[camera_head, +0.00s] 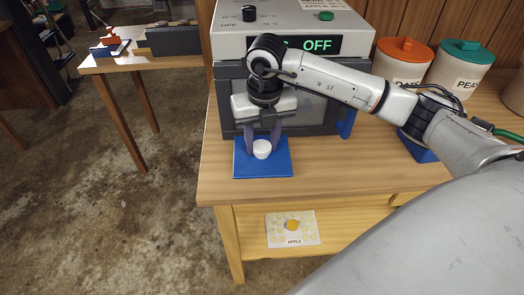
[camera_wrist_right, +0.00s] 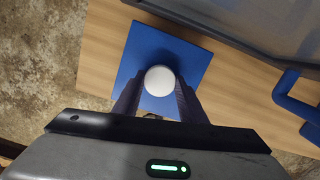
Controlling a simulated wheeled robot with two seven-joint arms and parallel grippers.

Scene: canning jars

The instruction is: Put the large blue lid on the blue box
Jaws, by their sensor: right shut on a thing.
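The large blue lid (camera_head: 246,168) is a flat blue square with a white knob (camera_head: 262,149) at its middle. It is at the left front part of the wooden table, in front of the machine; I cannot tell whether it rests on the table or is slightly raised. My right gripper (camera_head: 263,146) points down and is shut on the knob. The right wrist view shows the lid (camera_wrist_right: 190,62) and the knob (camera_wrist_right: 160,80) between the two fingers. A blue object (camera_head: 418,150) on the right is mostly hidden by my right arm; I cannot tell whether it is the blue box. My left gripper is not in view.
A grey machine (camera_head: 228,43) with a lit OFF display and a blue handle (camera_head: 347,122) stands just behind the lid. Canisters with orange (camera_head: 405,47) and teal (camera_head: 463,50) lids stand at the back right. An APPLE card (camera_head: 292,229) lies on the lower shelf.

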